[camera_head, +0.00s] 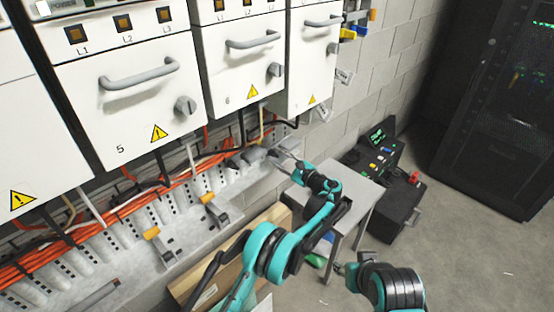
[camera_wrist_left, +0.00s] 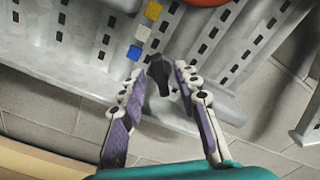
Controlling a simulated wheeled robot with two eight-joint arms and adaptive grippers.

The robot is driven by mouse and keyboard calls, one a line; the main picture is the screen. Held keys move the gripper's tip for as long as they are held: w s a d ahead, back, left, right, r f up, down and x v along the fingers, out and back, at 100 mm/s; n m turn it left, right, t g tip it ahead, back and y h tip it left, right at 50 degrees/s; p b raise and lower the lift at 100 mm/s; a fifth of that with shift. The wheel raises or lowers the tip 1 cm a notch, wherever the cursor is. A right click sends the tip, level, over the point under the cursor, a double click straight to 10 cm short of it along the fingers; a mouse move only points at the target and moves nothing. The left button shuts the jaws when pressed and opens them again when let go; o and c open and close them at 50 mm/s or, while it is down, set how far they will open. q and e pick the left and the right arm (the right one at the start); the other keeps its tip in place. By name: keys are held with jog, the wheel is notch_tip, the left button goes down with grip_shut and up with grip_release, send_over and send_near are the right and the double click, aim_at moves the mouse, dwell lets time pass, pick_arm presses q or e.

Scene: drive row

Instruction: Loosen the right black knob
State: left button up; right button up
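In the left wrist view, a small black knob (camera_wrist_left: 158,78) sticks out from a grey perforated metal rail, between the fingertips of my left gripper (camera_wrist_left: 161,72). The fingers stand apart on either side of it. A gap shows on the right side; I cannot tell whether the left finger touches it. In the head view my left gripper (camera_head: 283,158) reaches the right end of the metal tray (camera_head: 180,225) under the cabinets, and the knob cannot be made out there. My right arm (camera_head: 390,287) shows at the bottom; its gripper is not clear.
White drive cabinets (camera_head: 130,90) with grey handles and dark grey knobs (camera_head: 185,105) hang above the tray. Orange cables (camera_head: 130,197) run along it. A grey table (camera_head: 355,188) and a black case (camera_head: 385,210) stand to the right. Floor is clear at lower right.

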pick_arm(q)
jog(key=shift+w+a, duration=0.3)
grip_shut()
jog(key=n, duration=0.6)
jog(key=n+b, duration=0.1)
jog(key=n, duration=0.6)
jog(key=f+n+b, duration=0.1)
jog(key=n, duration=0.6)
dwell(0.4)
dwell(0.3)
